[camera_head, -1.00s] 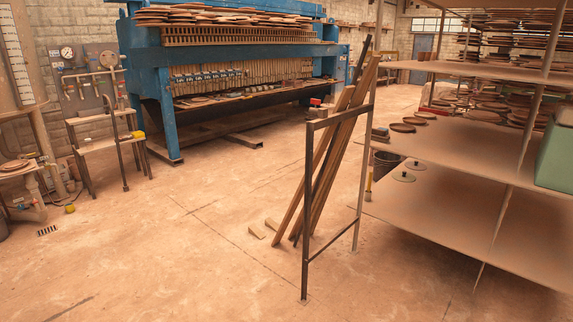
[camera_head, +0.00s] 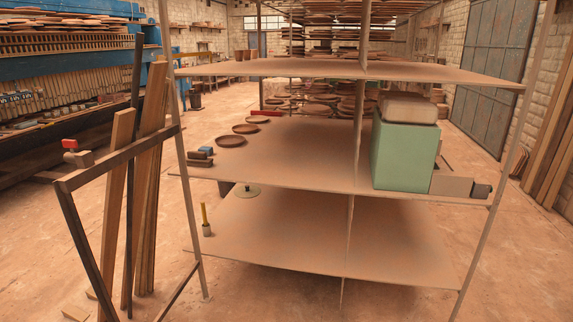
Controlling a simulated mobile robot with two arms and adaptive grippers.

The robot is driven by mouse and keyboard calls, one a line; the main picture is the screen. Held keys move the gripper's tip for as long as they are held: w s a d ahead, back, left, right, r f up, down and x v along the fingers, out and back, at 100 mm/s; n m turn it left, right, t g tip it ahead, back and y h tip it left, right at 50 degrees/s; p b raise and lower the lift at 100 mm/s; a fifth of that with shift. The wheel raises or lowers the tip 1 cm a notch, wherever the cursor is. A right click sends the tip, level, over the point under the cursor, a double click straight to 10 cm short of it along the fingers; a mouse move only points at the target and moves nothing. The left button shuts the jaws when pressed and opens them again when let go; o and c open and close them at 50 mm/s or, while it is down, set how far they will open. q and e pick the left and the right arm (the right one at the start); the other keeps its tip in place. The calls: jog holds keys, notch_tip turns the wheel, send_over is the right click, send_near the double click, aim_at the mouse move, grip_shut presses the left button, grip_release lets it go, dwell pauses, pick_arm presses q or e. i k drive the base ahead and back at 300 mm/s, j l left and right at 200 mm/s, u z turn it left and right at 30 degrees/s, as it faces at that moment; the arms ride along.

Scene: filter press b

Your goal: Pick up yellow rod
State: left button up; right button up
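A thin yellow rod (camera_head: 204,213) stands upright at the left end of the lower shelf (camera_head: 290,240), close to the shelf's left post. Its lower end meets a small greyish cup or base (camera_head: 207,230); I cannot tell whether it sits inside it. Neither of my grippers is in view.
A metal frame (camera_head: 120,165) with leaning wooden boards (camera_head: 150,180) stands left of the shelf. The middle shelf (camera_head: 290,150) holds brown dishes (camera_head: 230,141), a green box (camera_head: 402,155) and small blocks (camera_head: 200,157). Floor (camera_head: 515,260) at right is clear.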

aim_at(202, 203)
jog(key=i+l+u, duration=0.1)
jog(key=i+u, duration=0.15)
jog(key=i, duration=0.25)
jog(key=i+l+u, duration=0.2)
jog(key=i, duration=0.25)
jog(key=i+l+u, duration=0.25)
jog(key=i, duration=0.2)
jog(key=i+l+u, duration=0.2)
jog(key=i, duration=0.25)
jog(key=l, duration=0.1)
